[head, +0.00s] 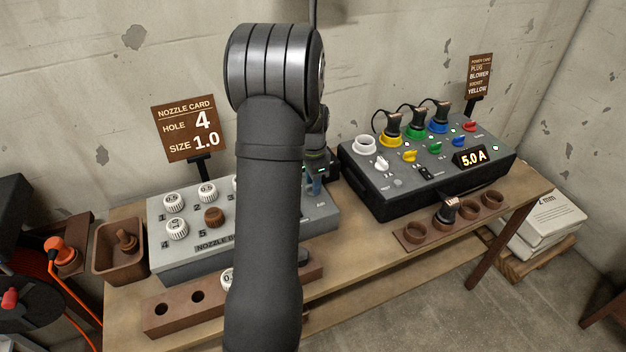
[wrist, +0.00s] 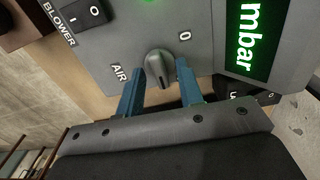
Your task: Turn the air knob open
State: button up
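The air knob (wrist: 160,67) is a small grey knob with a raised ridge, on a grey panel (wrist: 115,45) in the wrist view. The label AIR is at its lower left and a 0 at its upper right. The ridge runs roughly up and down the picture; I cannot tell which end is the pointer. My gripper (wrist: 158,80) is open, with one blue finger on each side of the knob and a visible gap to each. In the head view my arm hides the knob, and only a bit of the blue fingers (head: 315,184) shows.
A green mbar display (wrist: 253,35) and a blower rocker switch (wrist: 88,14) flank the knob. The nozzle box (head: 180,255) lies left of my arm. A plug box (head: 375,195) reading 5.0 A stands to the right. A brown nozzle rack (head: 165,312) lies in front.

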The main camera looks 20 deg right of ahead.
jog(key=shift+r, duration=0.15)
notch_tip(320, 180, up, 17)
dwell(0.4)
dwell(0.3)
notch_tip(320, 180, down, 17)
jog(key=shift+f, duration=0.2)
dwell(0.4)
